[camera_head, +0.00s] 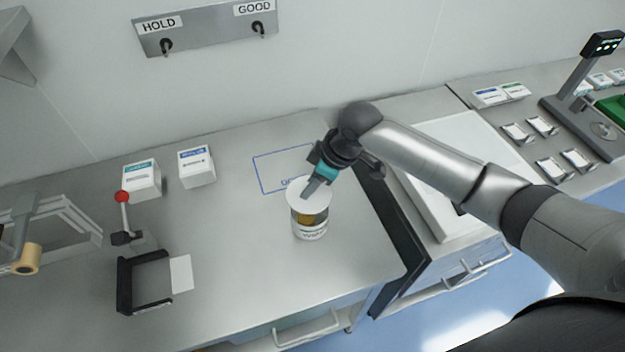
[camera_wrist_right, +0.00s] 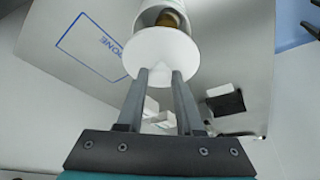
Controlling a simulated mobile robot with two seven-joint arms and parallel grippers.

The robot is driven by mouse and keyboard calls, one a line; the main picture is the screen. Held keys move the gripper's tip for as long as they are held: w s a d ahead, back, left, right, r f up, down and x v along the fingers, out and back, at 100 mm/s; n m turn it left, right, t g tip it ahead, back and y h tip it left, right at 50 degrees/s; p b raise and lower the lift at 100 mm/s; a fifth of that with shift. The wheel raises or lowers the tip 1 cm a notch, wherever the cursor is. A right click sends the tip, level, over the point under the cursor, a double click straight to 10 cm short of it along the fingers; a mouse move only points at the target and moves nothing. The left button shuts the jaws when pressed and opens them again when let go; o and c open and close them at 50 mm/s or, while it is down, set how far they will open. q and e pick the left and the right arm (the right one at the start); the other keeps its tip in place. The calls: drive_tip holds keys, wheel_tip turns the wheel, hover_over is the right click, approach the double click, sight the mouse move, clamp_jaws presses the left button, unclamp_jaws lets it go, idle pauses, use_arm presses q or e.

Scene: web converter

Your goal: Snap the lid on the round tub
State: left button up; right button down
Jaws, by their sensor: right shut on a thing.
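The round tub (camera_head: 309,226), white with a clear band showing brownish contents, stands upright on the steel bench. The white round lid (camera_head: 302,199) is at the tub's top. My right gripper (camera_head: 311,190) reaches down from above and is shut on the lid. In the right wrist view the lid (camera_wrist_right: 160,50) is between the two fingertips (camera_wrist_right: 161,76), with the tub (camera_wrist_right: 165,15) just beyond it. My left gripper is not in view.
A blue outlined zone (camera_head: 262,175) lies behind the tub. Two white boxes (camera_head: 142,181) (camera_head: 197,167) stand at the back left. A red-knobbed lever (camera_head: 123,212) and a black bracket (camera_head: 124,287) are at left. Bench front right of the bracket is clear.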

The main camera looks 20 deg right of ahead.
sight(315, 195)
wheel_tip(315, 195, down, 3)
drive_tip(key=b, duration=0.3)
drive_tip(key=shift+d+f, duration=0.1)
drive_tip(key=shift+f+b, duration=0.5)
drive_tip(key=shift+f, duration=0.5)
drive_tip(key=shift+r+p, duration=0.1)
drive_tip(key=shift+p, duration=0.65)
drive_tip(key=shift+f, duration=0.2)
idle(1.1)
drive_tip(key=shift+p, duration=0.6)
idle(0.4)
unclamp_jaws()
idle(0.6)
